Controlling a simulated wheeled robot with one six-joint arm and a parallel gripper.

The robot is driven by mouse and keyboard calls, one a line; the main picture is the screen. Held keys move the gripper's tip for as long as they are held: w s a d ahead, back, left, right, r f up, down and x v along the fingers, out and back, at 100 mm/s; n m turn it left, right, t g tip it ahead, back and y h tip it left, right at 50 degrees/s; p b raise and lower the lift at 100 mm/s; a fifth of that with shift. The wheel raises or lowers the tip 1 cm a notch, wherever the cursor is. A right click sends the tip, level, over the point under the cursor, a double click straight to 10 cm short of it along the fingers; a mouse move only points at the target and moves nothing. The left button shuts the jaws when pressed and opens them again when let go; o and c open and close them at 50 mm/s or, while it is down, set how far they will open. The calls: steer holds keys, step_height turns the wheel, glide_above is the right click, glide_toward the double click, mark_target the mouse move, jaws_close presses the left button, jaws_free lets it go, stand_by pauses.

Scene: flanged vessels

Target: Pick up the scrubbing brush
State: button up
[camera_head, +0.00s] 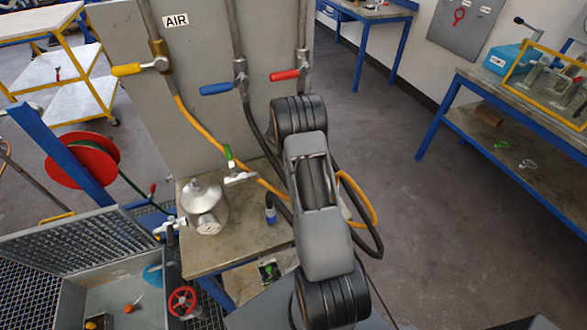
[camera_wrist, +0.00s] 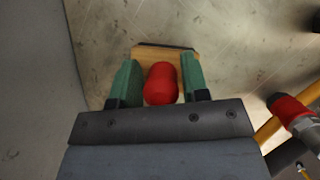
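In the wrist view, a scrubbing brush with a rounded red grip (camera_wrist: 161,84) and a pale wooden block (camera_wrist: 150,54) with a dark far edge lies just ahead of my gripper (camera_wrist: 160,72). The green fingers stand on either side of the red grip. A narrow gap shows at the right finger; the left finger is very close to the grip, and I cannot tell if it touches. In the head view my arm hides the gripper and the brush.
A grey upright surface (camera_wrist: 30,70) rises close on the left in the wrist view. In the head view, a metal vessel (camera_head: 205,205) stands on the bench (camera_head: 200,263) beside hoses.

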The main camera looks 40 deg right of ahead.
steer(key=c, duration=0.7)
steer(key=shift+c, duration=0.2)
steer(key=shift+r, duration=0.6)
steer(key=s+a+r+b, duration=0.3)
steer(key=s+r, duration=0.8)
steer(key=s, duration=0.2)
steer(key=shift+s+a+r, duration=0.25)
steer(key=shift+a+r, duration=0.05)
steer(key=shift+r, duration=0.1)
